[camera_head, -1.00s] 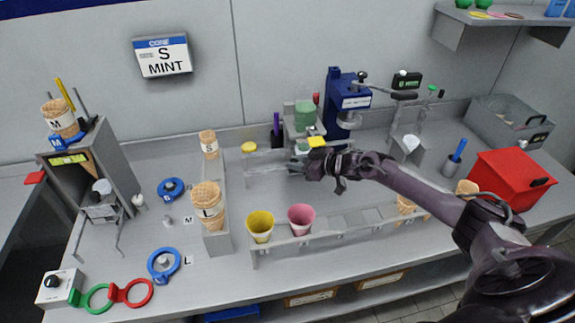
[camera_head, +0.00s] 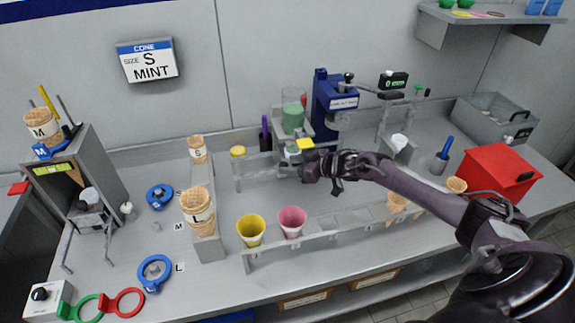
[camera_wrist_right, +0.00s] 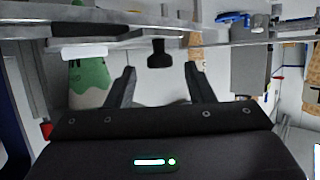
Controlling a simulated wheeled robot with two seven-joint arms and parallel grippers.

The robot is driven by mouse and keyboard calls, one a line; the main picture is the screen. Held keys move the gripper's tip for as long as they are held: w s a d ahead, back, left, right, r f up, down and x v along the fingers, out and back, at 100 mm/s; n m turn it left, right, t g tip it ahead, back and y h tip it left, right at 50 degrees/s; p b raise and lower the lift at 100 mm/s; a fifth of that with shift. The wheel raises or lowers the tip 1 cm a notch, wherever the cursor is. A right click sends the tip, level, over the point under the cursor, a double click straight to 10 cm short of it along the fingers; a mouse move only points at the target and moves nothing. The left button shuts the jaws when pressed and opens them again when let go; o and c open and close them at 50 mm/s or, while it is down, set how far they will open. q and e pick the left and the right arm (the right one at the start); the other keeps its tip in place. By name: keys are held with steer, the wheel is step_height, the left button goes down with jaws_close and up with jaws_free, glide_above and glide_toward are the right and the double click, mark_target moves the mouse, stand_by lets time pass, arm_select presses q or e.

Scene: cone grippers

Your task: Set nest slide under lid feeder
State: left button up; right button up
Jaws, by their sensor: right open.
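The feeder with a green cylinder (camera_head: 293,118) stands at the back middle, left of a blue press. A grey slide rail (camera_head: 262,170) runs in front of and below it, with a yellow block (camera_head: 306,145) at its right part and a yellow round piece (camera_head: 238,152) at its left end. I cannot clearly tell the nest slide from the rail. My right gripper (camera_head: 308,167) is beside the rail, just below the yellow block. In the right wrist view its fingers (camera_wrist_right: 160,85) are apart, with a black knob (camera_wrist_right: 160,54) showing beyond and between them. My left gripper is out of view.
A front rack holds a yellow cup (camera_head: 251,230) and a pink cup (camera_head: 292,222). Cones stand on a grey block (camera_head: 207,245) at left. The blue press (camera_head: 333,105) and red box (camera_head: 500,175) are to the right. A sign (camera_head: 148,60) reads size S, mint.

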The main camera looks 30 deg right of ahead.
steer(key=shift+b+v, duration=0.35)
steer(key=shift+v, duration=2.55)
